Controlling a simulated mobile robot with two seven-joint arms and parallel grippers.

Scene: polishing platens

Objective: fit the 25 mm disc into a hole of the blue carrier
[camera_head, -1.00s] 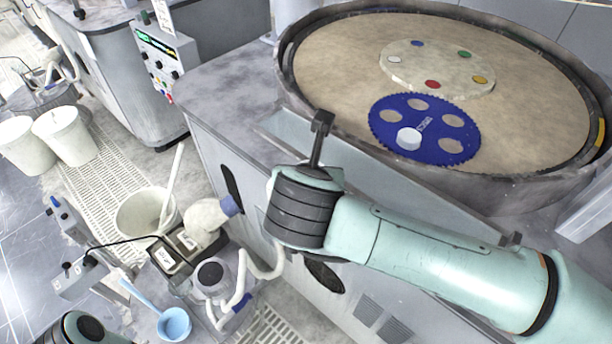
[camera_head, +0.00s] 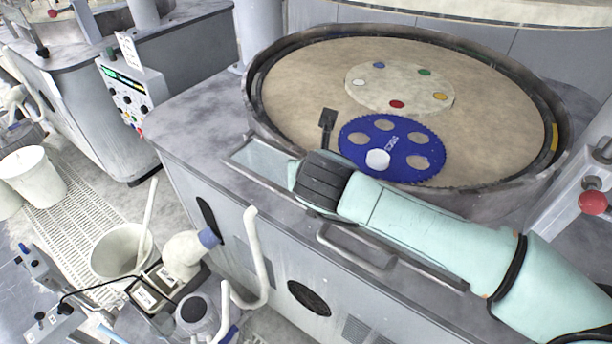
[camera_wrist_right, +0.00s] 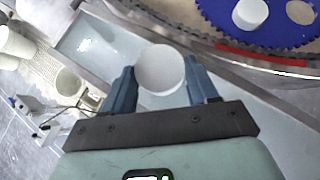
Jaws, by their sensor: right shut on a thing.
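The blue carrier (camera_head: 396,146) is a toothed plate with round holes, lying on the tan platen at its near side; part of it shows in the right wrist view (camera_wrist_right: 283,32). A white disc (camera_head: 378,160) stands at the carrier's near-left hole position; I cannot tell how deep it sits. The other holes look empty. The left gripper is out of view.
The platen (camera_head: 300,98) has a raised grey rim (camera_head: 258,112). A pale round plate (camera_head: 400,88) with coloured dots lies behind the carrier. A metal trough (camera_head: 262,160) runs along the machine's near side. A red button (camera_head: 593,203) is at the right.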

